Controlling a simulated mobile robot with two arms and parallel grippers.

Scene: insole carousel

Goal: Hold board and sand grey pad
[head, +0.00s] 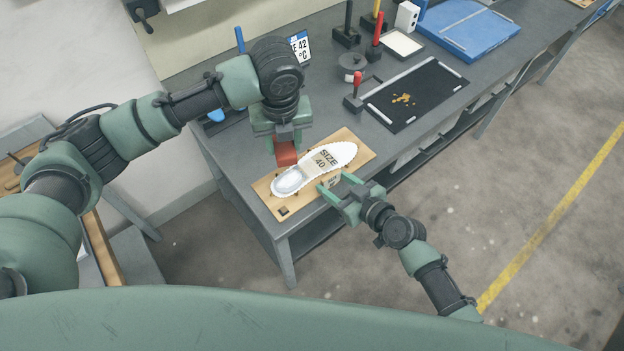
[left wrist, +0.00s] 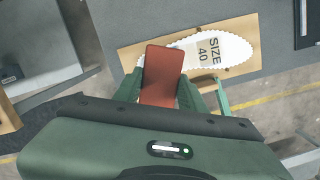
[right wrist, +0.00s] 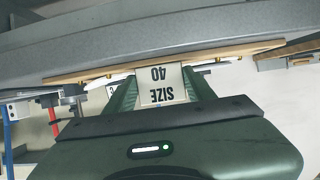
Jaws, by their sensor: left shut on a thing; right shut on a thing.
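The wooden board (head: 368,156) lies at the near corner of the grey bench. My left gripper (head: 284,141) is shut on a red block (head: 286,154), held by the insole's far edge; contact is unclear. The block hides part of the insole in the left wrist view (left wrist: 162,72). My right gripper (head: 332,188) is shut on the board's near edge at a "SIZE 40" tab (right wrist: 160,86).
A black mat (head: 425,100) with yellowish bits lies to the right on the bench (head: 225,150). A red-handled tool (head: 355,92), a round grey container (head: 352,66) and a blue case (head: 470,28) stand farther back.

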